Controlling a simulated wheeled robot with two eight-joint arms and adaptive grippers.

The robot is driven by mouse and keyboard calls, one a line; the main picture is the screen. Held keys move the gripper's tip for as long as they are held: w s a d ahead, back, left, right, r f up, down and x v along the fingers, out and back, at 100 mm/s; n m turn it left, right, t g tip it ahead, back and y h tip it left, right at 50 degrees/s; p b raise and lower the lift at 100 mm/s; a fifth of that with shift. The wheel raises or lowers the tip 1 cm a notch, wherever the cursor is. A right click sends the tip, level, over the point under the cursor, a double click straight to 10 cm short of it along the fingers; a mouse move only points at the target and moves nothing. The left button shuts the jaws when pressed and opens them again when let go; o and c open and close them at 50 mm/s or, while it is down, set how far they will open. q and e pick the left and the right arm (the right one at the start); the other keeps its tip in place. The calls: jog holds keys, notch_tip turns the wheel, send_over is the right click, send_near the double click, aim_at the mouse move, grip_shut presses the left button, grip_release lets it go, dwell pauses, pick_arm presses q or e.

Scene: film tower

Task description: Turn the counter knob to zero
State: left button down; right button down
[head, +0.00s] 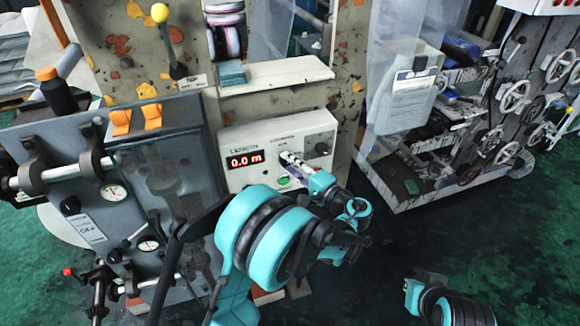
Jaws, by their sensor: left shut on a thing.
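The counter box (235,142) is a pale panel on the paint-chipped tower, in the middle of the head view. Its red display (245,160) reads 0.0 m. My left gripper (289,162) reaches up to the panel just right of the display. Its fingers are shut on the counter knob, which they and the arm mostly hide. A green button (283,181) shows just below the fingers. A separate dark knob (323,149) sits at the panel's upper right, clear of the gripper.
A grey cabinet with gauges (114,193) and orange switches (121,122) stands at the left. A yellow-knobbed lever (160,13) rises above it. A machine with several handwheels (514,96) stands at the right. Green floor (480,225) lies open at the lower right.

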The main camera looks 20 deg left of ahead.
dwell(0.3)
pick_arm(q)
jog(key=c, duration=1.2)
grip_release()
jog(key=shift+d, duration=0.1)
jog(key=v, duration=1.2)
jog(key=shift+f, duration=0.1)
